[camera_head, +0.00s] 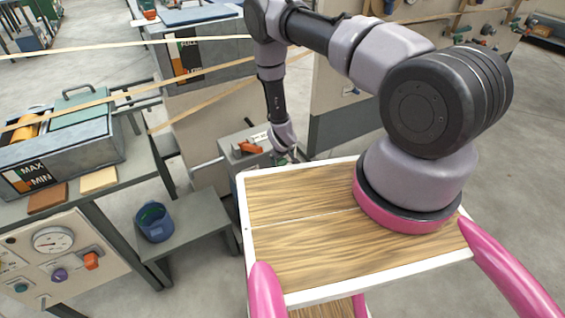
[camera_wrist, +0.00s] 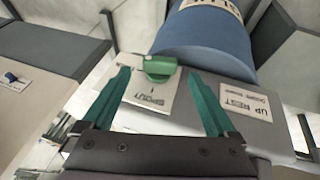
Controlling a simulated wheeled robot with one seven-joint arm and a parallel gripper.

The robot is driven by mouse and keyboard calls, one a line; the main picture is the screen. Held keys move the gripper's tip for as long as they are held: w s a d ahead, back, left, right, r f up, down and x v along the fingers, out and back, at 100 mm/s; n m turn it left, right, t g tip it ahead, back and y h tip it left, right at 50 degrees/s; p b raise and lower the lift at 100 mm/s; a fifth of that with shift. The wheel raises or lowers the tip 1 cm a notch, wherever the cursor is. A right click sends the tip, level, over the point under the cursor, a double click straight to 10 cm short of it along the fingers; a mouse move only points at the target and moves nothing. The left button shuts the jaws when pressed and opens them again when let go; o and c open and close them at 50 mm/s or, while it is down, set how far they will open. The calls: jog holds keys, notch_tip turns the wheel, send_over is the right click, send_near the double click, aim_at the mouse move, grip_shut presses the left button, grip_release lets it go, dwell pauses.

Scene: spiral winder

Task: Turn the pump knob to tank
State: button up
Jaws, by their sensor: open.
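A green knob (camera_wrist: 160,68) sits on a pale label plate (camera_wrist: 150,92) on a grey box. The plate's visible word shows upside down and looks like "SPOUT"; I cannot read a "tank" mark. My gripper (camera_wrist: 158,74) is open, with one green finger on each side of the knob in the wrist view. Gaps show between the knob and both fingers, so it is not gripped. In the head view, my gripper (camera_head: 287,157) hangs low just beyond the wooden top, and the knob cannot be made out there.
A blue cylinder (camera_wrist: 205,42) stands close behind the knob. A label (camera_wrist: 241,104) with "UP" and "REST" is to the right. In the head view, an orange part (camera_head: 250,147) is left of my gripper, and a blue bucket (camera_head: 154,222) stands on a low shelf.

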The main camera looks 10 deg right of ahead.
aim_at(283, 162)
jog(key=shift+x, duration=1.7)
jog(key=c, duration=1.4)
jog(key=shift+o, duration=0.2)
jog(key=shift+d+y, duration=0.35)
jog(key=shift+y, duration=0.15)
jog(key=shift+m+g+y, duration=0.3)
jog(key=shift+g+y, duration=0.2)
jog(key=shift+y, duration=0.3)
jog(key=shift+a, duration=0.1)
jog(key=o, duration=1.4)
jog(key=shift+c, duration=0.2)
